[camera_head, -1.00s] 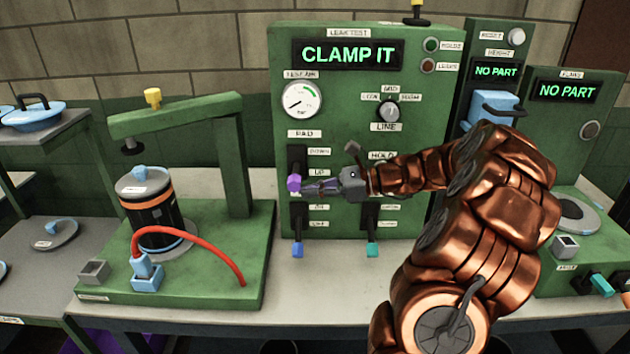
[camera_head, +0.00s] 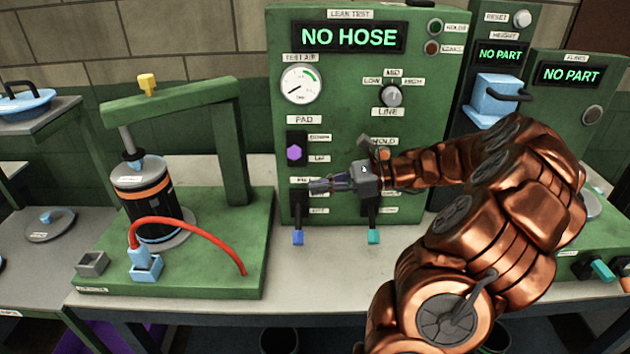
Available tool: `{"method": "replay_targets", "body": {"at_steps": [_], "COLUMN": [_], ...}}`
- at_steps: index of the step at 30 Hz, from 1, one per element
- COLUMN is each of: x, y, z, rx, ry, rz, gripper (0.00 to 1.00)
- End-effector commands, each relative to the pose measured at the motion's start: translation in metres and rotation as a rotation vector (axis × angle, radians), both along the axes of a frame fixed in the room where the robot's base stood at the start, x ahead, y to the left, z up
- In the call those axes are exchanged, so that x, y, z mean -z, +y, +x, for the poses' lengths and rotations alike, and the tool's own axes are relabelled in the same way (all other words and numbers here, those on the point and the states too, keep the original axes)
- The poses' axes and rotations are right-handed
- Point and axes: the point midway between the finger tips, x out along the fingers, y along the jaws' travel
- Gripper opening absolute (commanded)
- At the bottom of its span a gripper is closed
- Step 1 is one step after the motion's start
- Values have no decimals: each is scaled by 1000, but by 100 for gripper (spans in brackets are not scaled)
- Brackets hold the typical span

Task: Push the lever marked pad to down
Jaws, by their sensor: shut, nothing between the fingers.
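The pad lever has a purple knob (camera_head: 294,152) on the green leak test panel (camera_head: 345,115), under the PAD label. Its knob shows in its dark slot, left of the DOWN and UP labels, at a height between them. My gripper (camera_head: 312,187) is shut and empty, just below and right of the purple knob and apart from it. It covers part of the label under the lever. On the left stand, the clamp rod (camera_head: 127,142) is extended down to the lid of the black and orange canister (camera_head: 142,196). The panel display (camera_head: 348,37) reads NO HOSE.
A blue lever (camera_head: 297,237) and a teal lever (camera_head: 374,236) stick out below my gripper. The HOLD lever is partly hidden by my wrist. A red hose (camera_head: 200,226) arcs over the stand base. Another green station (camera_head: 575,100) stands right.

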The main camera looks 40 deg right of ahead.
Motion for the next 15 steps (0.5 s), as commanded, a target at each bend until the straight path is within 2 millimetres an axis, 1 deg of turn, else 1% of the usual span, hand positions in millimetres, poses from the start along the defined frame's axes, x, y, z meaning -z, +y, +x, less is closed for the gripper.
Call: {"method": "replay_targets", "body": {"at_steps": [1, 8, 15], "x": [0, -6, -13], "y": [-6, -30, -58], "z": [-3, -16, -33], "rx": [2, -3, -1], "ry": [-1, -2, 0], "rz": [-2, -4, -5], "gripper": [0, 0, 0]}}
